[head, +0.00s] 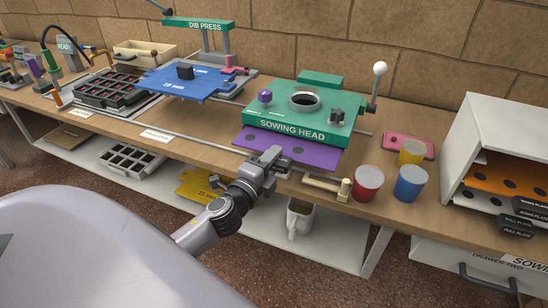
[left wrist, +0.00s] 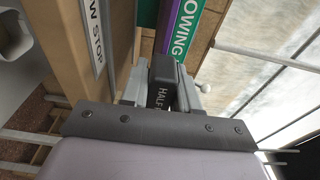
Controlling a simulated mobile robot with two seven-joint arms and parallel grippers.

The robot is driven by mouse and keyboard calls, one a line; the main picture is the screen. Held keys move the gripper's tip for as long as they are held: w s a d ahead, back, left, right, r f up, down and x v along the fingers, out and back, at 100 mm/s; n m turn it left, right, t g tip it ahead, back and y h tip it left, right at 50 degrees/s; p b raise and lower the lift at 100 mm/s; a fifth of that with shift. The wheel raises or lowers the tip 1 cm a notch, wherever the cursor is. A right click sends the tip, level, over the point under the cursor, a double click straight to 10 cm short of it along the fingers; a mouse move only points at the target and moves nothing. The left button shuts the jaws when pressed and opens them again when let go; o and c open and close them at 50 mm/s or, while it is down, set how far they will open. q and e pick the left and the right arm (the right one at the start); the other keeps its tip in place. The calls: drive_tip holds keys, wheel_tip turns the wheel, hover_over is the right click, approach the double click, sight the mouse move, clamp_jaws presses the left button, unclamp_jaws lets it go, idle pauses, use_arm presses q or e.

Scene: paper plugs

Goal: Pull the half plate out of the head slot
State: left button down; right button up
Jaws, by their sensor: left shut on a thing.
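The half plate (head: 318,156) is a purple sheet with dark round holes. It sticks out of the front slot of the green sowing head (head: 300,112); how much is still inside is hidden. My left gripper (head: 272,158) is at the plate's front edge, shut on its dark handle. In the left wrist view the handle (left wrist: 160,72), lettered "HALF", sits between the two fingers. The purple plate and the green sowing head (left wrist: 184,38) show beyond it. My right gripper is not in view.
A wooden piece (head: 325,185) and the red (head: 367,184), blue (head: 410,184) and yellow (head: 411,153) cups stand to the right. A white rack (head: 485,115) holds plates at far right. A blue plate (head: 187,82) lies left of the head. A mug (head: 299,218) is below the bench.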

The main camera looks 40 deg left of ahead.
use_arm(q)
drive_tip(key=s+d+b, duration=0.2)
drive_tip(key=s+d, duration=0.1)
drive_tip(key=s, duration=1)
drive_tip(key=shift+s+b, duration=0.25)
drive_tip(key=shift+b, duration=0.05)
idle(3.1)
drive_tip(key=shift+d, duration=0.1)
drive_tip(key=shift+r, duration=0.1)
drive_tip(key=shift+s+d+b, duration=0.2)
drive_tip(key=shift+s+b, duration=0.2)
drive_tip(key=shift+s, duration=0.35)
drive_tip(key=shift+s+d+b, duration=0.15)
drive_tip(key=shift+s+b, duration=0.2)
drive_tip(key=shift+s, duration=0.4)
